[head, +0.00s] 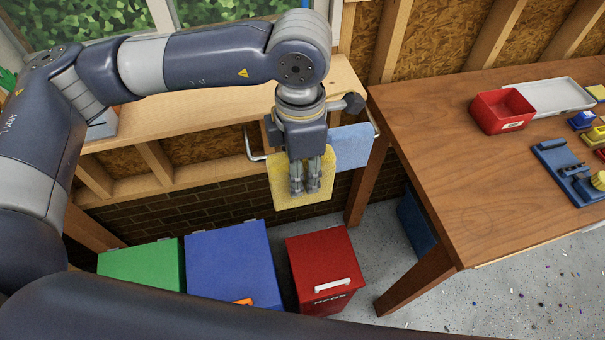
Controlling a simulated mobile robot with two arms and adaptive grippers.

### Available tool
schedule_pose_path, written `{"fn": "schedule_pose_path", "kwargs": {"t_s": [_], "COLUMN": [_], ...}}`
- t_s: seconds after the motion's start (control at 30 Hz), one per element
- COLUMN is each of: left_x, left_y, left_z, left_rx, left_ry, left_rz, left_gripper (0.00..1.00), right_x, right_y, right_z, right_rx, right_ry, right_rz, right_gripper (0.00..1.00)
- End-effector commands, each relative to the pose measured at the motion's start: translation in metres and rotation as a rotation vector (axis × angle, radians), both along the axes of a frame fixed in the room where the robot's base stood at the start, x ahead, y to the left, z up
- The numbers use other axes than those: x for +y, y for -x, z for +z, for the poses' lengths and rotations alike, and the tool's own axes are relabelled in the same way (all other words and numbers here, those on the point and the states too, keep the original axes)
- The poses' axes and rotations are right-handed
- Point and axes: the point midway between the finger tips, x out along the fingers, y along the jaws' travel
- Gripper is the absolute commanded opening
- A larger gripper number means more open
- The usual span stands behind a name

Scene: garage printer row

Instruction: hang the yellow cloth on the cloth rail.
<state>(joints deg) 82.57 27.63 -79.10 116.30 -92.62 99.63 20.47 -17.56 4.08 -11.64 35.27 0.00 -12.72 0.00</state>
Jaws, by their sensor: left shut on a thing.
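The yellow cloth (322,183) hangs flat below and behind my left gripper (304,190), in the middle of the head view. The left gripper points down, and its fingers are shut on the yellow cloth. The metal cloth rail (249,143) runs along the front of the wooden shelf, and its left end shows beside my gripper. A blue cloth (352,147) hangs on the right part of the rail. The yellow cloth is at the rail, left of the blue cloth. My gripper hides the middle of the rail, so I cannot tell whether the cloth lies over it. My right gripper is not in view.
Green (142,264), blue (232,262) and red (322,268) lidded bins stand on the floor below. A wooden workbench (470,200) on the right holds a red bin (501,111), a grey tray (548,95) and small parts. A dark knob (353,103) is close to my left wrist.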

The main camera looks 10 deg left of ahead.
Motion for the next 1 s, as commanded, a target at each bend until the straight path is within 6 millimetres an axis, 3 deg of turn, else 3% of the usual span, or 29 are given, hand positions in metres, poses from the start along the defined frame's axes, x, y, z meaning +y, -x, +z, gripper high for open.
{"fn": "schedule_pose_path", "kwargs": {"t_s": [0.3, 1.0], "left_x": [0.011, 0.032], "left_y": [-0.024, -0.076], "left_z": [0.001, 0.001], "left_rx": [0.000, 0.000], "left_ry": [-0.001, 0.000], "left_rz": [0.003, 0.003], "left_gripper": [0.08, 0.08], "right_x": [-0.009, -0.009], "right_y": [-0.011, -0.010], "right_z": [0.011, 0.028], "right_rx": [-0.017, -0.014], "right_ry": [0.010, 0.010], "right_rz": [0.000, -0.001], "right_gripper": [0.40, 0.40]}}
